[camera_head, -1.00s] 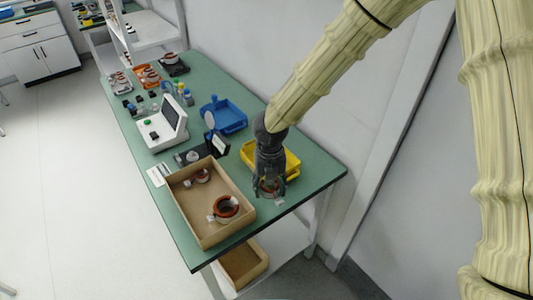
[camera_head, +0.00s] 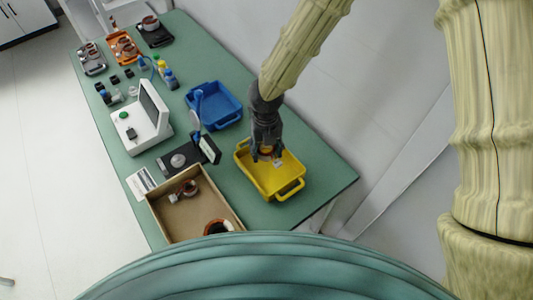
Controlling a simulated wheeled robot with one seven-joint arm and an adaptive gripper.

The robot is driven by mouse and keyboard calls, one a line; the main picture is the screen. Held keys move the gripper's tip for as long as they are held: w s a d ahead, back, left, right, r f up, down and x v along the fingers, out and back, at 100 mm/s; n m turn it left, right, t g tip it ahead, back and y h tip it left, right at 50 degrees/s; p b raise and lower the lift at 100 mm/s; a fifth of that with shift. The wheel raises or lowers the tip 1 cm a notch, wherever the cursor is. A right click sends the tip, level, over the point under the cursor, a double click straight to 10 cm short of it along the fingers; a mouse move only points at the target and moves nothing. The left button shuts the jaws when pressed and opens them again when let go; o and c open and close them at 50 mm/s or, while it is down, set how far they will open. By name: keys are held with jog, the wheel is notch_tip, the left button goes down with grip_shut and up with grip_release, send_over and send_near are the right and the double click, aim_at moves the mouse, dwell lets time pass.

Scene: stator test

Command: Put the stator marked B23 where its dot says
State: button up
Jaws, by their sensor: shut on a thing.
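My gripper (camera_head: 266,156) is shut on a small stator (camera_head: 267,150), of which a little copper-orange shows between the fingers. A small pale tag (camera_head: 278,163) hangs beside it. The marking on the tag and any dot are too small to read. The gripper points down over the yellow tray (camera_head: 242,165), within its outline; I cannot tell how high above its floor the stator is. The blue tray (camera_head: 232,104) stands behind it, to the upper left in the picture.
A wooden box (camera_head: 160,222) at the front holds two stators (camera_head: 184,189), one partly hidden by my body. A black stand (camera_head: 176,160) and a white device with a screen (camera_head: 140,125) stand left. Smaller trays (camera_head: 125,46) with stators are at the far end.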

aim_at(266, 166)
jog(key=shift+s+f, duration=0.6)
jog(key=shift+s, duration=0.2)
jog(key=w+f, duration=0.1)
jog(key=w+f+p, duration=0.1)
jog(key=f, duration=0.1)
jog(key=shift+f, duration=0.3)
jog(key=shift+s+f, duration=0.1)
jog(key=shift+f, duration=0.3)
jog(key=shift+s+a+f, duration=0.1)
jog(key=shift+s, duration=0.3)
jog(key=shift+w+f, duration=0.1)
jog(key=shift+w, duration=0.1)
jog(key=o, duration=1.3)
jog(key=shift+s, duration=0.1)
